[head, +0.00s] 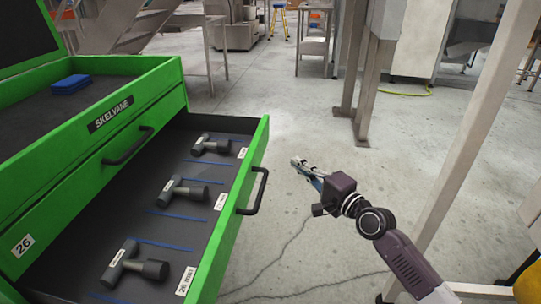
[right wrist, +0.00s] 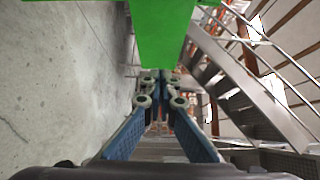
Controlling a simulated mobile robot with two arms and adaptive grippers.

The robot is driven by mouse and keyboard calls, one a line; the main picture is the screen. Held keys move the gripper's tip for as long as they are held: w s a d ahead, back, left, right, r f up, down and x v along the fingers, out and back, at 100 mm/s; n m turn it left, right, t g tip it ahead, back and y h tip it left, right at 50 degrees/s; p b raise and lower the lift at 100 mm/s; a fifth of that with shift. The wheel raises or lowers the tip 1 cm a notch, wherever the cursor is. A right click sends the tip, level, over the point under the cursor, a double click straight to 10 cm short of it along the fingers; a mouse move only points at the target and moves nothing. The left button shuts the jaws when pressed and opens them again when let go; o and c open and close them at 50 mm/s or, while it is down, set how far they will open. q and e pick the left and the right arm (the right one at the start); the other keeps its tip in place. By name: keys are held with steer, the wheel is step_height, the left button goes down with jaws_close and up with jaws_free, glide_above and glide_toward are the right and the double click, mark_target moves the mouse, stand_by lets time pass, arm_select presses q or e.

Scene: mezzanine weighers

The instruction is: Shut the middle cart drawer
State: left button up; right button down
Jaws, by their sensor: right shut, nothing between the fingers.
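A green cart (head: 152,93) stands at the left in the head view. One drawer is pulled far out below a shut upper drawer, with a green front (head: 232,225) and a dark handle (head: 257,191). Three grey mallet-like tools lie inside: one at the back (head: 211,146), one in the middle (head: 181,191) and one nearest (head: 132,264). My right gripper (head: 298,162) is shut and empty, to the right of the drawer front and apart from its handle. In the right wrist view, a green part of the cart (right wrist: 163,32) lies beyond the fingertips (right wrist: 162,88). My left gripper is out of view.
A blue block (head: 70,84) lies on the cart's top tray. Pale posts (head: 473,125) stand right of my right arm. A cable (head: 290,244) lies on the floor. Concrete floor (head: 260,90) beyond the drawer is clear.

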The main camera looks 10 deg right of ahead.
mark_target(262, 146)
steer(key=x, duration=0.3)
steer(key=a+x, duration=0.1)
steer(key=x, duration=0.2)
steer(key=s+a+x, duration=0.1)
steer(key=x, duration=0.2)
steer(key=shift+b, duration=0.4)
steer(key=shift+w+a+f, duration=0.1)
steer(key=shift+w+a, duration=0.1)
steer(key=shift+a, duration=0.2)
